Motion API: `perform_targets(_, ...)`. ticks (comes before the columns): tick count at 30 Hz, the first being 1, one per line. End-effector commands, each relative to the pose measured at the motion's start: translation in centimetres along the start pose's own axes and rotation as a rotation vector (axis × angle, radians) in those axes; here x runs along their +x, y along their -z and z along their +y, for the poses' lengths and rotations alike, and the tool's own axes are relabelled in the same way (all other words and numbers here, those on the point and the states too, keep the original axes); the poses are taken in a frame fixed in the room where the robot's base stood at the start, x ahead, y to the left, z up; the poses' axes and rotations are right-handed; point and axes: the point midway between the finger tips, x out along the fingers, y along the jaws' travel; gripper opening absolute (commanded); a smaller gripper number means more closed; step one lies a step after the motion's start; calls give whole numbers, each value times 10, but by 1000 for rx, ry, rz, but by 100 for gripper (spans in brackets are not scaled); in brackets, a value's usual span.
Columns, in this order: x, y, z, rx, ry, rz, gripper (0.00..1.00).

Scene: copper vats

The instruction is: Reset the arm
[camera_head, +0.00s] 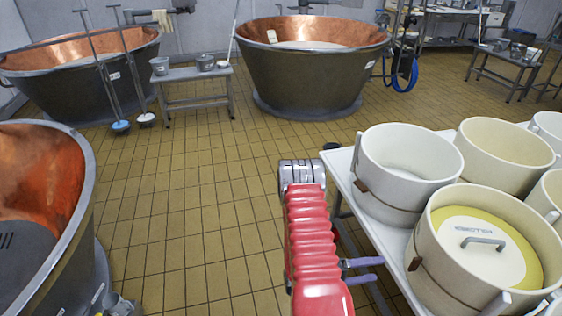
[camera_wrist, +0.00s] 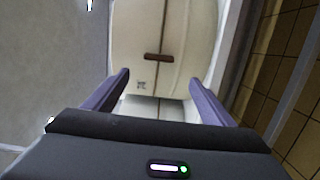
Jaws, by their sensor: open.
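My gripper (camera_head: 378,269) is at the lower middle of the head view, beyond the side of my red arm. Its two purple fingers point right, toward the white table (camera_head: 337,164). In the wrist view my gripper (camera_wrist: 160,77) has its fingers spread wide with nothing held between them. Past the fingertips in that view is a cream round mould (camera_wrist: 165,30) with a brown strap piece on its side. The exact gap between fingertips and mould is hard to judge.
Cream moulds (camera_head: 408,165) crowd the white table at the right; one holds a yellow-rimmed lid (camera_head: 478,250). Copper vats stand at the left (camera_head: 75,220), back left (camera_head: 80,88) and back middle (camera_head: 310,75). A small bench (camera_head: 195,78) holds buckets. The tiled floor (camera_head: 200,190) between is clear.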

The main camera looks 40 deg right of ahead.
Motion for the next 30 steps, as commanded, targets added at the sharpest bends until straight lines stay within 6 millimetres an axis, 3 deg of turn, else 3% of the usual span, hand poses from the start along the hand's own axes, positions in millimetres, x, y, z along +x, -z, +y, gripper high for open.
perform_targets(8,0,0,0,-15,0,0,77)
perform_targets(14,0,-6,-6,-152,27,-22,77)
perform_targets(22,-7,-60,-18,-445,131,-180,77)
perform_targets(30,-28,-93,4,-613,288,-330,77)
